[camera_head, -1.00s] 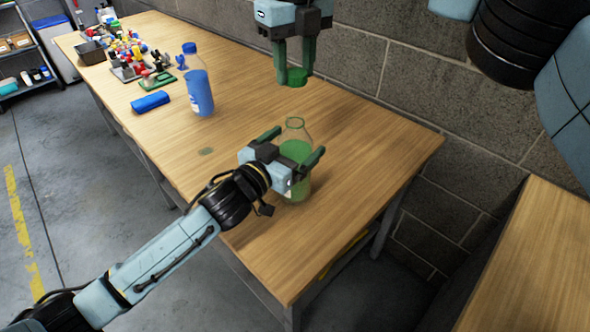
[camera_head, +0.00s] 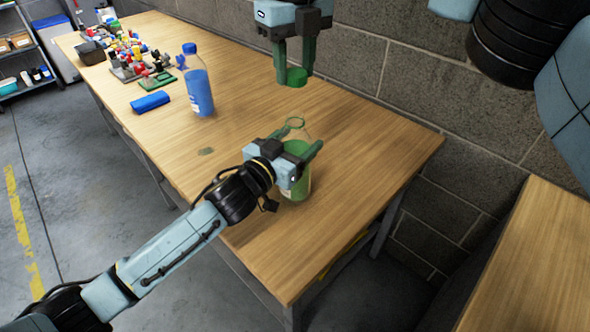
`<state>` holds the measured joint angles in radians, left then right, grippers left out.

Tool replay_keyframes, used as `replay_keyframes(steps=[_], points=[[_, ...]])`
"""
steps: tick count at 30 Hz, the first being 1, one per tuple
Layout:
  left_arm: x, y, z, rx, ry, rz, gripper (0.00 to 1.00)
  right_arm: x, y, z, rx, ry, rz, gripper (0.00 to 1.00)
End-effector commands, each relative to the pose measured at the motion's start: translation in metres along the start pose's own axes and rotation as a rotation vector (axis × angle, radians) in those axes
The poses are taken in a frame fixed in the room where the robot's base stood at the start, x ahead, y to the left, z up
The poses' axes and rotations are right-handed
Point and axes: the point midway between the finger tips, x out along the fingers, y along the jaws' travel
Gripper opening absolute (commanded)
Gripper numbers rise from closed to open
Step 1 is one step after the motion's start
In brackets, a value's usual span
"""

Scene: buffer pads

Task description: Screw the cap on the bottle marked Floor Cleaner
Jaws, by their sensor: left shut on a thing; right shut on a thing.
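A clear bottle with green liquid (camera_head: 298,186) stands upright on the wooden table, its mouth open. Its label is mostly hidden and I cannot read it. My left gripper (camera_head: 299,150) is shut around the bottle's body from the near side. My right gripper (camera_head: 296,78) is shut on a green cap (camera_head: 296,77) and holds it in the air above the bottle, clear of its mouth. A second bottle (camera_head: 199,88) with blue liquid and a blue cap stands upright further back on the table.
A blue case (camera_head: 150,102) lies left of the blue bottle. A block wall (camera_head: 430,100) runs along the table's back edge. The right part of the table is clear.

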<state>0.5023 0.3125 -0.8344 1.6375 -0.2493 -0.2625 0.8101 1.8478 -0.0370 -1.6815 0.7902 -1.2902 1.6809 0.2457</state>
Motion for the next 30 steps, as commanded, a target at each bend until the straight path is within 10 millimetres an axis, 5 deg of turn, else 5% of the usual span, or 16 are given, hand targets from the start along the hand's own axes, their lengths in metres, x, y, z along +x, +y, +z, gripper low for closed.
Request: replay_keyframes(steps=[15,30], points=[[0.0,0.0,0.0,0.0,-0.001,0.0,0.26,0.05,0.0,0.001,0.0,0.001,0.001,0.17],[0.0,0.0,0.001,0.0,-0.001,0.0,0.26,0.05,0.0,0.001,0.0,0.0,0.0,0.17]])
